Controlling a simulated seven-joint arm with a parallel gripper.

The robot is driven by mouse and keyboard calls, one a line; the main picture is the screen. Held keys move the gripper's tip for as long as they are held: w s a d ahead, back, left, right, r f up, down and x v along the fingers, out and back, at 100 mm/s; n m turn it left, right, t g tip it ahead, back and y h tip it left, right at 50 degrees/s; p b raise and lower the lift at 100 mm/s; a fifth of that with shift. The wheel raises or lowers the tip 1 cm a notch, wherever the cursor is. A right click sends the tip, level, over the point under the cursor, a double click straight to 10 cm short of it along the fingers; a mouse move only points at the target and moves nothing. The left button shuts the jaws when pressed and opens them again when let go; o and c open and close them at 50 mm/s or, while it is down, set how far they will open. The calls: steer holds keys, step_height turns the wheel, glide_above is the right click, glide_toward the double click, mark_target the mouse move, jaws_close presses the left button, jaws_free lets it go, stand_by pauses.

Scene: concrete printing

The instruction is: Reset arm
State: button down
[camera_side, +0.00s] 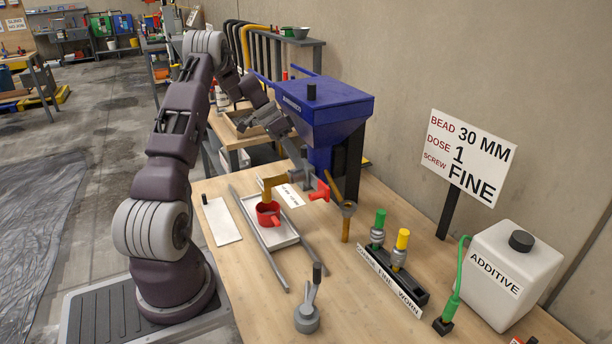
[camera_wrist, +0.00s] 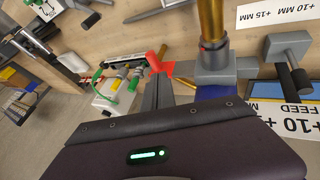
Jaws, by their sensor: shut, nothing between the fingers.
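My gripper (camera_side: 302,168) hangs in front of the blue hopper machine (camera_side: 322,108), above the table. Its fingers, shut with nothing between them, also show in the wrist view (camera_wrist: 157,92). A red handle (camera_side: 321,189) is right by the fingertips; it also shows in the wrist view (camera_wrist: 158,62). I cannot tell whether the fingers touch it. A brass-coloured nozzle pipe (camera_side: 270,186) points down over a red cup (camera_side: 268,214), which stands on a white tray (camera_side: 286,238).
A rack (camera_side: 393,279) holds green-topped and yellow-topped nozzles. A white additive tank (camera_side: 508,275) and a sign (camera_side: 468,155) stand to the right. A grey lever (camera_side: 308,312) is at the front. A white plate (camera_side: 221,221) lies left of the tray.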

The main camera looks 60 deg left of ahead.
steer(key=v, duration=0.2)
steer(key=shift+a+r, duration=0.15)
steer(key=shift+r, duration=0.05)
steer(key=s+d+r+g+y, duration=0.1)
steer(key=s+d+r, duration=0.1)
steer(key=d+r, duration=0.65)
steer(key=s+d+r+g+y, duration=0.15)
steer(key=d+r, duration=0.45)
steer(key=d, duration=0.6)
steer(key=s+d+r+n+t+y, duration=0.1)
steer(key=s+d+t, duration=0.3)
steer(key=s+d, duration=1.2)
steer(key=shift+s+y, duration=0.85)
steer(key=shift+s, duration=0.15)
